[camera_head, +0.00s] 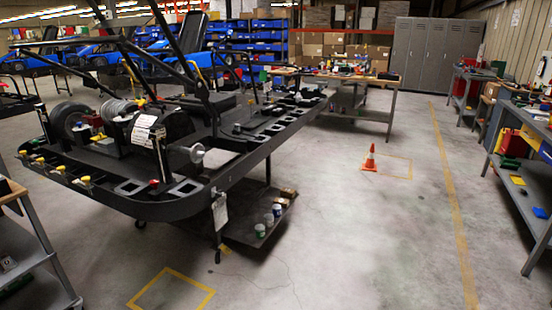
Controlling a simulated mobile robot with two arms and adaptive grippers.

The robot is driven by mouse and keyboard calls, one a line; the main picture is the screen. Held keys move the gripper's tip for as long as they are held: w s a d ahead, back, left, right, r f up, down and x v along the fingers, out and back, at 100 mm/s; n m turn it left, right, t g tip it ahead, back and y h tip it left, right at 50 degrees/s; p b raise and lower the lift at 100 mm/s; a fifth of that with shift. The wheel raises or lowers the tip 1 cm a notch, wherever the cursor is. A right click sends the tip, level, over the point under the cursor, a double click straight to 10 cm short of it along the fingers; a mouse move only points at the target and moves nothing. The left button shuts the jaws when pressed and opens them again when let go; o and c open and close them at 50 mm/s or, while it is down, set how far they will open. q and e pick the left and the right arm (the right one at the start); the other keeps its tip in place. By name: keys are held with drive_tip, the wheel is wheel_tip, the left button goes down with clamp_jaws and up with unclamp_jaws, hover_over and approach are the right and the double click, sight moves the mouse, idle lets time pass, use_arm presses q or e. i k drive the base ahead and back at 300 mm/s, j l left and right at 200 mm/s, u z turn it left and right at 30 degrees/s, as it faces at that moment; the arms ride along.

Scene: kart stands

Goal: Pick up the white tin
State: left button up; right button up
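Several small tins stand in a row on the low shelf (243,228) under the kart stand. The nearest tin (260,231) looks whitish with a darker, greenish part. Behind it are another pale tin (269,220) and a third tin (277,210). They are small in the view, so their labels cannot be read, and I cannot tell for sure which one is the white tin. Neither of my grippers is in view.
The kart stand (190,200) with a kart frame overhangs the shelf. Brown boxes (287,194) sit behind the tins. An orange cone (370,158) stands right of centre. Workbenches (525,195) line the right side.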

sight(268, 218)
drive_tip(key=i+l+z, duration=0.3)
drive_tip(key=i, duration=0.65)
drive_tip(key=i+z, duration=0.3)
drive_tip(key=i, duration=0.65)
